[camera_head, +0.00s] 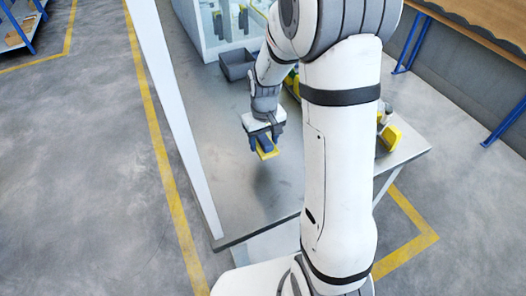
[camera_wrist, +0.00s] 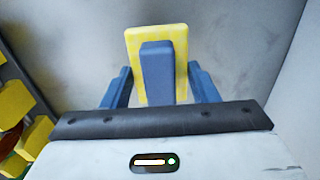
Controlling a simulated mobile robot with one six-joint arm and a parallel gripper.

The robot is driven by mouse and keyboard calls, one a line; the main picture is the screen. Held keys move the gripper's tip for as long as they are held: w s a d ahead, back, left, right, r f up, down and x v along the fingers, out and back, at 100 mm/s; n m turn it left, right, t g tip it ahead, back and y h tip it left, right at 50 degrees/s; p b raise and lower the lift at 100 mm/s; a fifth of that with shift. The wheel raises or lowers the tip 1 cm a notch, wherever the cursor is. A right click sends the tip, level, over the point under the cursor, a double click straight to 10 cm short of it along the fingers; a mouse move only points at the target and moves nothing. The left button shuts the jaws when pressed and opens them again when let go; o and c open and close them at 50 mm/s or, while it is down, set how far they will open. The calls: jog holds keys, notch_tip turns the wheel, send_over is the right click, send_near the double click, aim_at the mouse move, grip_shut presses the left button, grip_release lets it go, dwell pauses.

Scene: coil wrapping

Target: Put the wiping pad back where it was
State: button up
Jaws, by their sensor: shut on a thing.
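The wiping pad (camera_head: 268,153) is a flat yellow piece, held in my gripper (camera_head: 263,141) above the grey tabletop. In the wrist view the yellow pad (camera_wrist: 182,45) stands out beyond the blue fingers of my gripper (camera_wrist: 160,85). My gripper is shut on the pad. A dark shadow lies on the table below it. My arm hides part of the table in the head view.
The grey table (camera_head: 225,160) is bare on its left and front. A dark grey bin (camera_head: 237,65) and a glass-fronted cabinet (camera_head: 215,25) stand at the back. Yellow items (camera_head: 390,138) are at the right edge, partly behind my arm. Several yellow pieces (camera_wrist: 14,103) show at left in the wrist view.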

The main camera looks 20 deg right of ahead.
aim_at(264, 139)
jog(key=shift+a+f, duration=0.1)
jog(key=shift+f, duration=2.65)
jog(key=shift+f, duration=0.25)
jog(key=o, duration=1)
jog(key=shift+r, duration=0.1)
jog(key=shift+c, duration=0.2)
notch_tip(264, 139, up, 12)
jog(key=shift+s+r, duration=0.1)
jog(key=shift+r, duration=0.05)
jog(key=s+r+m+t, duration=0.1)
jog(key=s+r, duration=0.3)
jog(key=s, duration=0.5)
jog(key=s+r+m+t, duration=0.1)
jog(key=s+r, duration=0.4)
jog(key=s, duration=0.4)
jog(key=shift+d+t, duration=0.3)
jog(key=shift+s, duration=0.1)
